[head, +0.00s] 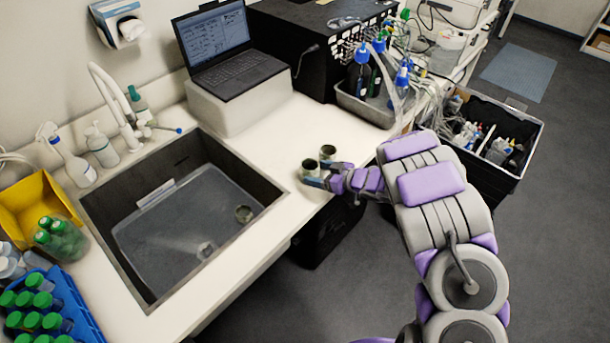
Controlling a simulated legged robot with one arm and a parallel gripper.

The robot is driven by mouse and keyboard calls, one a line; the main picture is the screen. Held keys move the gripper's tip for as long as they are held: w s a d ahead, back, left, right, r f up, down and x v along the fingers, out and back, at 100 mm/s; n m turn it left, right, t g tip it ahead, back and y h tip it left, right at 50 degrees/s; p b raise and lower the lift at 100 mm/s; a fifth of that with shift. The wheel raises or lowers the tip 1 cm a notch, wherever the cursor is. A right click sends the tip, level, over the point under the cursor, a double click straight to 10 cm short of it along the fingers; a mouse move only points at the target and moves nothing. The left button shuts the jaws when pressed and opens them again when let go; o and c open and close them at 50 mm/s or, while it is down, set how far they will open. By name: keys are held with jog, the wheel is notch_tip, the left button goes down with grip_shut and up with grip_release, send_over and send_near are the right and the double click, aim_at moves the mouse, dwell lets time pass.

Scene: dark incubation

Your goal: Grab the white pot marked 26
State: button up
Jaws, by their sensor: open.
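No number is readable on any pot.
The sink (135,275) holds a clear tub (150,225). A laptop (232,62) on a white box and a grey tray (365,107) of blue-capped bottles stand behind. Green-capped bottles (60,238) are at left. A black crate (530,145) stands right. Counter left of the pots is clear.

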aim_at(308, 169)
jog(key=shift+w+a+f, duration=0.3)
jog(key=shift+w, duration=0.1)
jog(key=shift+w+d, duration=0.3)
jog(key=shift+d, duration=0.35)
jog(key=shift+w+a+f+b, duration=0.1)
jog(key=shift+a+f+b, duration=0.1)
jog(key=shift+b, duration=0.1)
jog(key=x, duration=0.4)
jog(key=s+b+x, duration=0.1)
jog(key=x, duration=0.1)
jog(key=shift+a, duration=0.6)
jog(key=shift+d+r, duration=0.2)
jog(key=shift+d, duration=0.45)
jog(key=shift+c, duration=0.2)
jog(key=shift+d, duration=0.45)
jog(key=c, duration=0.3)
jog(key=shift+a, duration=0.25)
jog(key=c, duration=0.3)
jog(key=shift+a, duration=0.55)
jog(key=shift+c, duration=0.6)
